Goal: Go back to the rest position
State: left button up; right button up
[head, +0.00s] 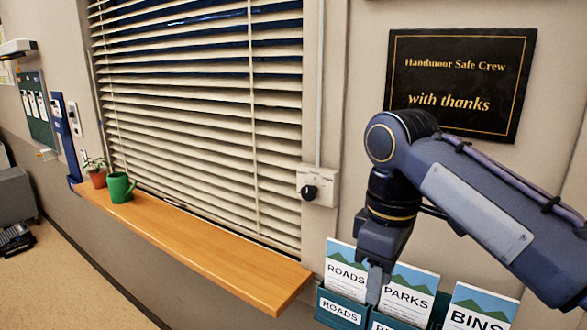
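My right arm comes in from the right edge, bends at a dark wrist and points down. Its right gripper (376,284) hangs in front of the leaflet rack (343,310), overlapping the gap between the ROADS leaflets (345,268) and the PARKS leaflets (412,290). Only one narrow grey finger shows clearly, so its opening is unclear. I cannot tell whether it touches a leaflet or the rack. My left gripper is not in view.
BINS leaflets (478,312) stand at the rack's right. A wooden sill (215,243) bears a green mug (120,188) and a potted plant (97,176) under the blinds (200,110). A black knob (310,192) and a plaque (458,80) are on the wall.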

jog(key=s+d+f+m+t+y, duration=0.1)
jog(key=s+d+f+m, duration=0.3)
jog(key=f, duration=0.6)
jog(key=s+d+f+m+t+y, duration=0.2)
jog(key=s+d+f+m+t, duration=0.2)
jog(key=s+f+m, duration=0.4)
notch_tip(320, 180, down, 2)
jog(key=s, duration=0.2)
jog(key=shift+s+f+m+y, duration=0.2)
jog(key=shift+s+m+y, duration=0.1)
jog(key=shift+m, duration=0.1)
